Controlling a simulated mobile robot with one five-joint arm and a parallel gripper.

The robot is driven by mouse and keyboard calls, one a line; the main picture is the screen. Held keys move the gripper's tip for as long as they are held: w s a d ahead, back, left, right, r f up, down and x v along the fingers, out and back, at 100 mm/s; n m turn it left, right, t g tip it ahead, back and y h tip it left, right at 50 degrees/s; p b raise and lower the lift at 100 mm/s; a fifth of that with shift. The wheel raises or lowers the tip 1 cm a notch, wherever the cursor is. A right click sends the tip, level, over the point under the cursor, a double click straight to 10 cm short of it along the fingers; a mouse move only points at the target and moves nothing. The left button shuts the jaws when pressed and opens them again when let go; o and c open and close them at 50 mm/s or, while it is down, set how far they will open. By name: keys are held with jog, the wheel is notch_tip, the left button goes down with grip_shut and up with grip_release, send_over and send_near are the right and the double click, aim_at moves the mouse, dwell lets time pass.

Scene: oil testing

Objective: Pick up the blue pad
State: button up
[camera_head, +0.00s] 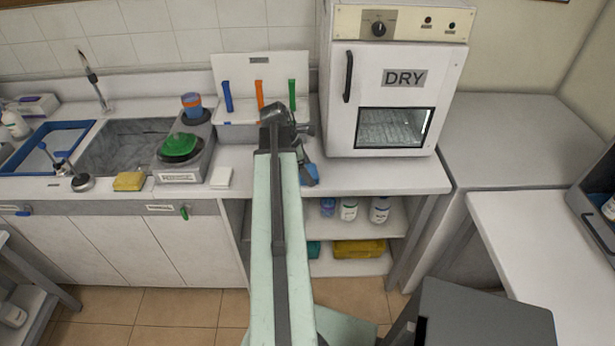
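A small blue item, which looks like the blue pad (312,171), shows at the counter's front edge, just right of my arm. Part of it is hidden behind the dark end of my arm. My gripper (307,165) reaches down at the far end of my long pale green arm, right beside or over the blue item. Its fingers are small and partly hidden, so I cannot tell whether they are open or shut, or whether they touch the item.
A white drying oven (350,125) stands right of my gripper. A white rack (241,77) with coloured handles stands behind it. Left are a white pad (221,178), a yellow sponge (128,181) and a sink (112,152). Bottles (349,209) stand on the shelf below. Some counter right of my gripper is clear.

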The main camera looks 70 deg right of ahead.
jog(key=shift+r, duration=0.1)
notch_tip(320, 180, up, 10)
jog(key=p, duration=1)
